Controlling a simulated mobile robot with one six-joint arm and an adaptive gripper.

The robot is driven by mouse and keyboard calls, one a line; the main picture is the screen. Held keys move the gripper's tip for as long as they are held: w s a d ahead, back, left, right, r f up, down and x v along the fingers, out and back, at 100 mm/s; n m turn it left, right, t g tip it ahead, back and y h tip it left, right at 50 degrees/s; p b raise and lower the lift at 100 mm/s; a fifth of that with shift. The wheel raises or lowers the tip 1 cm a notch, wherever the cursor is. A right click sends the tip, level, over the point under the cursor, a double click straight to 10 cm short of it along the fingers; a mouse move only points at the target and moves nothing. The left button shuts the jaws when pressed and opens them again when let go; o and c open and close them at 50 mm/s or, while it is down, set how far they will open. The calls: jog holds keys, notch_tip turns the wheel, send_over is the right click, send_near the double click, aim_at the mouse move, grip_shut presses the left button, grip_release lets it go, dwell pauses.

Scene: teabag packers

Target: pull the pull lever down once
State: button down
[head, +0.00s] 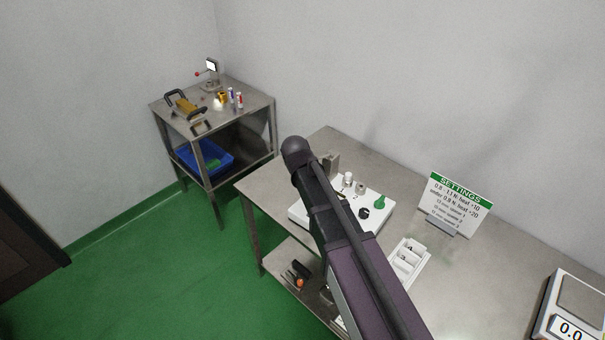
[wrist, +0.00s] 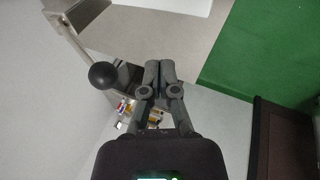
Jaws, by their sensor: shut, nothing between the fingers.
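In the wrist view my gripper (wrist: 160,68) is shut and empty, its two fingertips together. A black ball knob (wrist: 103,75) is just left of the fingers, on a short dark stem running toward them; it looks like the pull lever's end. I cannot tell whether the fingers touch the stem. In the head view my arm crosses the near table and covers part of the white machine (head: 376,198), which has a green knob (head: 380,202) and a black knob (head: 364,214).
A white numbered tray (head: 408,262), a settings sign (head: 456,204) and a scale (head: 577,300) are on the metal table (head: 480,275). A smaller metal cart (head: 250,92) with tools stands at the back left. Green floor (head: 150,275) lies clear between.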

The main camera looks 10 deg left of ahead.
jog(key=shift+p+v, duration=1.65)
jog(key=shift+v, duration=0.6)
jog(key=shift+s+a, duration=0.15)
jog(key=shift+f, duration=0.1)
jog(key=s+d+m+g, duration=0.1)
jog(key=s+d+m, duration=0.3)
jog(key=d, duration=0.7)
jog(key=s+d+f+m+g, duration=0.1)
jog(key=s+d+m, duration=0.3)
jog(key=d, duration=0.7)
jog(key=s+d+f+m+g, duration=0.1)
jog(key=s+d+m+g, duration=0.2)
jog(key=d, duration=0.8)
jog(key=shift+s+d+m+b, duration=0.15)
jog(key=shift+s+m+b, duration=0.2)
jog(key=shift+s+m, duration=0.75)
jog(key=shift+f, duration=0.15)
